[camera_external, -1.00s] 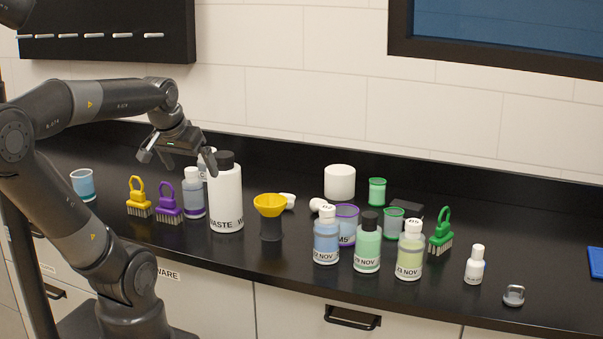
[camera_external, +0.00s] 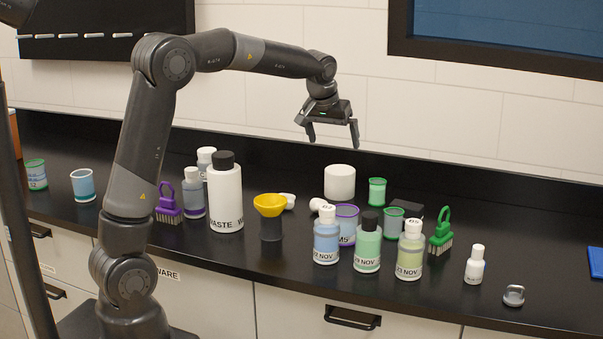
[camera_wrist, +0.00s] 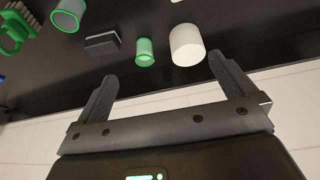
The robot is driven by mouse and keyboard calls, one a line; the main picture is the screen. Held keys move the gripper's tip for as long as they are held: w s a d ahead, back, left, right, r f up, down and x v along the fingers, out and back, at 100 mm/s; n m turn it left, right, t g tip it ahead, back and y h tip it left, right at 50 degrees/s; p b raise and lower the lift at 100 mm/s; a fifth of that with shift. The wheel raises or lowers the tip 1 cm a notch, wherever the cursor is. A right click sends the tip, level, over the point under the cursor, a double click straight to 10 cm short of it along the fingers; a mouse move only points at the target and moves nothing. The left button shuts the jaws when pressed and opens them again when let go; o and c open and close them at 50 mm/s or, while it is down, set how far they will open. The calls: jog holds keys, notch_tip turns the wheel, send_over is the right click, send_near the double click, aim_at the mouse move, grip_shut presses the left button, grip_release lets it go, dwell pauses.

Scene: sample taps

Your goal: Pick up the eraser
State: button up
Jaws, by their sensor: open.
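The eraser appears to be a small dark block (camera_external: 406,210) lying at the back of the black counter, partly hidden behind a green-rimmed beaker. In the wrist view the dark block (camera_wrist: 102,44) shows a paler grey side, near the upper left, between two green-rimmed vessels. My gripper (camera_external: 332,140) is open and empty, pointing down in the air above the back of the counter, to the left of the block and well above it. In the wrist view my fingers (camera_wrist: 161,68) are spread apart with nothing between them.
A white cylinder (camera_external: 340,182) and a green vessel (camera_external: 377,191) stand left of the block. A green brush (camera_external: 440,232) stands to its right, and the green-rimmed beaker (camera_external: 393,224) in front. Several labelled bottles (camera_external: 367,245) stand nearer the front. The wall is close behind.

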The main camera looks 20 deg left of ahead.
send_near(407, 204)
jog(key=shift+m, duration=0.3)
jog(key=x, duration=1)
jog(key=shift+f, duration=0.15)
jog(key=shift+c, duration=0.2)
jog(key=c, duration=0.9)
jog(key=shift+o, duration=0.2)
